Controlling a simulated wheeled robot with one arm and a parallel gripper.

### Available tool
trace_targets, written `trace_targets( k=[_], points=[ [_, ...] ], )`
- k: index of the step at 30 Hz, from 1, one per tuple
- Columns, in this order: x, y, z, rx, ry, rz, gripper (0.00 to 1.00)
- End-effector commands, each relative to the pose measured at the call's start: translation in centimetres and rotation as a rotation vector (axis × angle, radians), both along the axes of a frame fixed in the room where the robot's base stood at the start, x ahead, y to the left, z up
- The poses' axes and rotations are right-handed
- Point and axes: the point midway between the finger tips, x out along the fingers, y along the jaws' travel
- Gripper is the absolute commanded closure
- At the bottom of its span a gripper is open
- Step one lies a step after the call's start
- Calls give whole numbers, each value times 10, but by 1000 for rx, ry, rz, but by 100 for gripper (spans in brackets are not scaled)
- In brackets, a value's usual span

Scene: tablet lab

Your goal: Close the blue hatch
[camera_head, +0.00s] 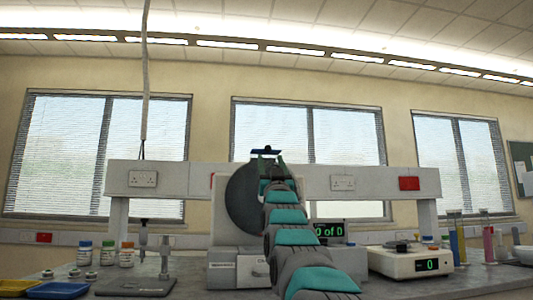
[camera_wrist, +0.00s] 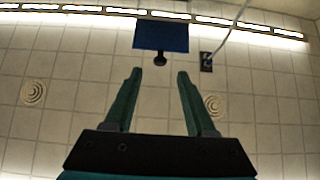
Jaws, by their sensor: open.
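The blue hatch (camera_wrist: 160,35) shows in the wrist view as a flat blue panel with a black knob (camera_wrist: 160,61) at its lower edge. In the head view the hatch (camera_head: 264,151) is a thin dark blue strip at the top of the machine, seen nearly edge-on, so its exact angle is hard to tell. My gripper (camera_wrist: 159,75) is open and empty, its two green fingers spread below and on either side of the knob in the wrist view. In the head view my gripper (camera_head: 267,158) is raised close to the hatch.
The machine has a dark round disc (camera_head: 243,198) and a green display (camera_head: 329,231), partly behind my arm. A balance (camera_head: 410,262) stands to the right, with coloured cylinders beyond. Bottles (camera_head: 107,253), a stand (camera_head: 138,284) and trays (camera_head: 58,290) are on the left. A shelf (camera_head: 400,182) spans behind.

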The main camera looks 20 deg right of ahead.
Motion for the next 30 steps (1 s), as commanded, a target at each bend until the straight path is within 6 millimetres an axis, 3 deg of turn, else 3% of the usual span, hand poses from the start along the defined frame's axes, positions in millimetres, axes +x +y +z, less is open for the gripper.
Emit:
trace_targets(
  k=[15,30],
  points=[
    [30,-9,31,1,2,0,44],
    [34,-10,36,1,1,1,44]
  ],
)
